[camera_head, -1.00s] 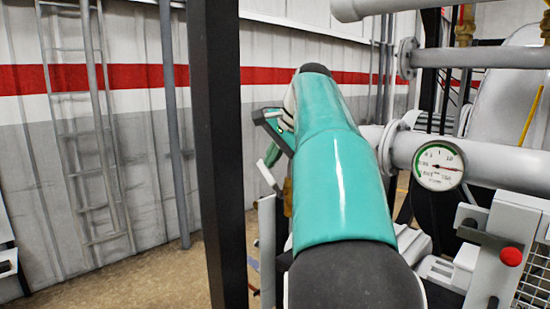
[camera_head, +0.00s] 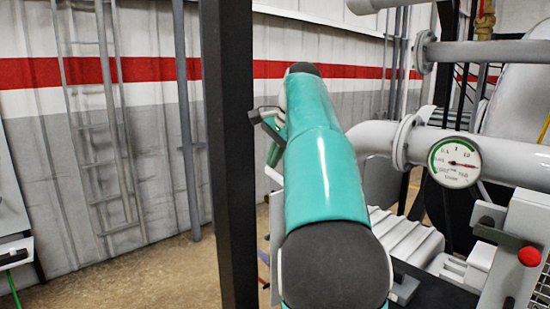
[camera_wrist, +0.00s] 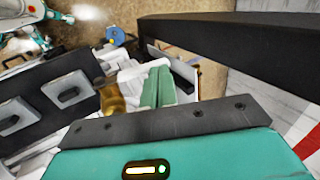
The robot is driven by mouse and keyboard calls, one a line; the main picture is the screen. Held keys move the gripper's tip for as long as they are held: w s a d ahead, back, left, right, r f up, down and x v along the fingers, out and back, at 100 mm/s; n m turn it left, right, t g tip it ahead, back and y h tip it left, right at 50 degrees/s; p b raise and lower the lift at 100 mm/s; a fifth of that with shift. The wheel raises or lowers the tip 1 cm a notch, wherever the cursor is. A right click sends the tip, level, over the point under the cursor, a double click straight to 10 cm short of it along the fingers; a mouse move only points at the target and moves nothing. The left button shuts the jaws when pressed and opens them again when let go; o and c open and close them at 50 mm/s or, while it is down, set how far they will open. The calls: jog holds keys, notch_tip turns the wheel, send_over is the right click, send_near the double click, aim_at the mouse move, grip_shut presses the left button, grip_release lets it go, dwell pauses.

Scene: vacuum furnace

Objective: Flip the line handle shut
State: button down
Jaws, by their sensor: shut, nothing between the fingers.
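My gripper shows in the wrist view as two green fingers (camera_wrist: 157,88) lying side by side, shut and empty. In the head view its green fingertips (camera_head: 273,154) show left of my arm, which hides much of the area behind. A brass fitting (camera_wrist: 112,101) sits just left of the fingers in the wrist view; I cannot tell whether they touch. I cannot make out for sure which part is the line handle.
A black upright post (camera_head: 228,160) stands close left of my arm. A gauge (camera_head: 455,162) is mounted on grey piping (camera_head: 375,137) at right. A red knob (camera_head: 530,256) sits at the lower right. A ladder (camera_head: 105,130) runs up the back wall. A blue part (camera_wrist: 117,37) lies beyond the fingers.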

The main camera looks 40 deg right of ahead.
jog(key=shift+r, duration=0.7)
jog(key=shift+s, duration=0.1)
jog(key=v, duration=0.7)
jog(key=shift+r, duration=0.25)
jog(key=shift+a, duration=0.1)
